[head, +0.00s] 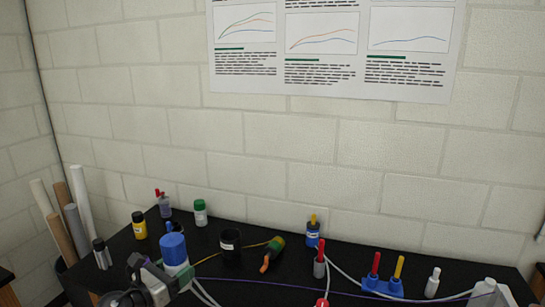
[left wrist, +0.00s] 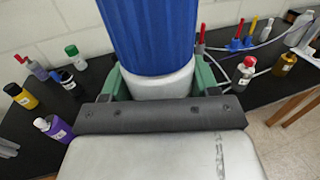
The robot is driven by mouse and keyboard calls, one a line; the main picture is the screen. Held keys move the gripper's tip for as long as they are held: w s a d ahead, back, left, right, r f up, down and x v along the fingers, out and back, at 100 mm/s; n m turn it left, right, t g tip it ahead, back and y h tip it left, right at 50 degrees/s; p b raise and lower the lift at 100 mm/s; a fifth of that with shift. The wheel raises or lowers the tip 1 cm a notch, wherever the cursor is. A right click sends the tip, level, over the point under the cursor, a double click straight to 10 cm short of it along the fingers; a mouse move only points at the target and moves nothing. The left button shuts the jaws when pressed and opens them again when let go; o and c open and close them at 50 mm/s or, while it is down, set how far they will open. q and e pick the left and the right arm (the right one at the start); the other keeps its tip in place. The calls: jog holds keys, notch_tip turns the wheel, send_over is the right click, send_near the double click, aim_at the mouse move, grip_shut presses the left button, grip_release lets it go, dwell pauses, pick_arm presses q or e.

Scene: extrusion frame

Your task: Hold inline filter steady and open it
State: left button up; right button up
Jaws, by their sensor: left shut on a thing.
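The inline filter has a ribbed blue cap (head: 173,247) on a white body (head: 177,268). In the left wrist view its blue cap (left wrist: 155,35) rises large and upright above a short visible band of the white body (left wrist: 155,84). My left gripper (head: 165,275) is shut on the white body, with a green finger on either side of it in the left wrist view (left wrist: 158,86). The cap sits on the body with no visible gap. The lower body is hidden behind the gripper. I do not see my right gripper.
The black bench holds a yellow bottle (head: 139,226), a green-capped bottle (head: 200,213), a black cup (head: 230,246), a green-and-orange tool (head: 272,254), a blue pot (head: 313,235) and a blue stand (head: 382,286). Cables cross the bench. Rolled tubes (head: 81,205) stand at left.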

pick_arm(q)
jog(key=shift+s+d+f+n+t+y, duration=0.75)
jog(key=shift+s+n+y, duration=1.35)
jog(key=shift+s, duration=4.4)
jog(key=shift+s+d+f+n+t+y, duration=0.35)
jog(key=shift+s+d+n+t+y, duration=0.65)
jog(key=shift+s+y, duration=3.7)
jog(key=s+f+h+b, duration=0.3)
jog(key=f+b, duration=0.6)
jog(key=f, duration=0.1)
jog(key=shift+s+d+n+h+b, duration=0.3)
jog(key=shift+b, duration=0.1)
pick_arm(e)
notch_tip(320, 180, down, 10)
jog(key=shift+a, duration=0.15)
pick_arm(q)
jog(key=shift+r+g, duration=0.1)
jog(key=shift+g, duration=0.15)
pick_arm(e)
jog(key=shift+r, duration=0.15)
